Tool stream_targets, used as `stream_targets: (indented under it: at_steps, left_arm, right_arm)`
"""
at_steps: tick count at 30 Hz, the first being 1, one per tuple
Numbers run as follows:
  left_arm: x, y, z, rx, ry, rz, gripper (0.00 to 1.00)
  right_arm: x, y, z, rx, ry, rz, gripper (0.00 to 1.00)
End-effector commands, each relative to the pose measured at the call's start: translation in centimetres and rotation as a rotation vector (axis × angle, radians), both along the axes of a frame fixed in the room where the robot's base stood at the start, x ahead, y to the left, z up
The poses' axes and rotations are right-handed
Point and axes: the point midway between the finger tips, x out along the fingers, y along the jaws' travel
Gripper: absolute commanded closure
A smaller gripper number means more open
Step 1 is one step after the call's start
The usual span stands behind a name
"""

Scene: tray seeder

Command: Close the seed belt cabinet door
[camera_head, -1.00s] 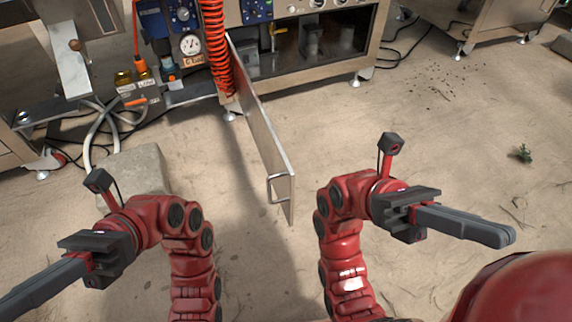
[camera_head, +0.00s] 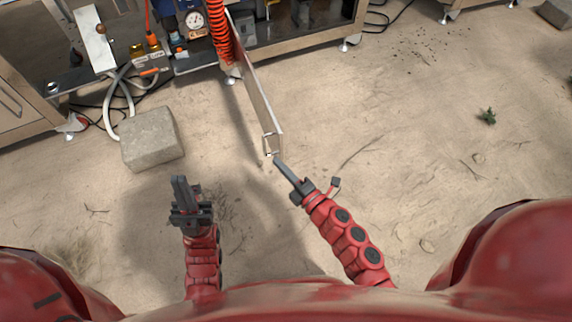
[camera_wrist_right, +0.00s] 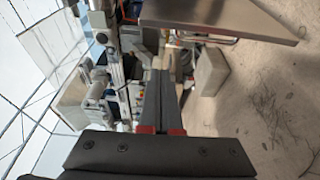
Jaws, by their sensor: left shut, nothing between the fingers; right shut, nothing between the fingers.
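The cabinet door (camera_head: 257,95) stands wide open, a thin metal panel sticking out from the cabinet (camera_head: 310,38) toward me. Its bar handle (camera_head: 267,145) is on the left face, close to the free end. My right gripper (camera_head: 277,160) is shut and empty, its tips right by the free end of the door; I cannot tell whether they touch. In the right wrist view the shut fingers (camera_wrist_right: 160,75) point ahead, with the door panel (camera_wrist_right: 225,18) at upper right. My left gripper (camera_head: 179,181) is shut and empty over the floor, left of and apart from the door.
A stone block (camera_head: 152,138) lies on the floor left of the door. An orange coiled hose (camera_head: 220,38) hangs by the hinge side.

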Motion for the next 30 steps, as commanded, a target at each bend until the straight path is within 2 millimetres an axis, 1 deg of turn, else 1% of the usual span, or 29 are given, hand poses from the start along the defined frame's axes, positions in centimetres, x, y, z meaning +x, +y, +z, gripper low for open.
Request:
stream_targets:
  at_steps: [1, 3, 9, 13, 18, 22, 30]
  left_arm:
    - [0.0, 0.0, -0.4, 0.002, -0.002, 0.001, 1.00]
    - [-0.1, 0.0, -0.6, 0.005, -0.005, 0.001, 1.00]
    - [-0.2, 0.0, -1.1, 0.015, -0.014, 0.002, 1.00]
    - [-0.3, 0.0, -1.4, 0.021, -0.019, 0.002, 1.00]
    - [-0.4, 0.0, -1.6, 0.027, -0.023, 0.002, 1.00]
    - [-0.4, 0.0, -1.7, 0.028, -0.024, 0.002, 1.00]
    - [-0.4, 0.0, -1.6, 0.028, -0.024, 0.002, 1.00]
  right_arm:
    - [1.0, 0.8, 0.0, 0.001, -0.005, 0.005, 1.00]
    - [2.3, 1.8, 0.1, 0.003, -0.009, 0.008, 1.00]
    - [5.7, 4.0, 0.0, 0.003, -0.004, 0.004, 1.00]
    - [6.2, 1.7, -0.1, 0.000, -0.002, -0.001, 1.00]
    - [6.5, 0.3, 0.1, 0.002, -0.003, 0.002, 1.00]
    - [6.6, 0.0, 0.1, 0.004, -0.002, 0.003, 1.00]
    - [6.6, 0.0, 0.2, 0.004, -0.003, 0.003, 1.00]
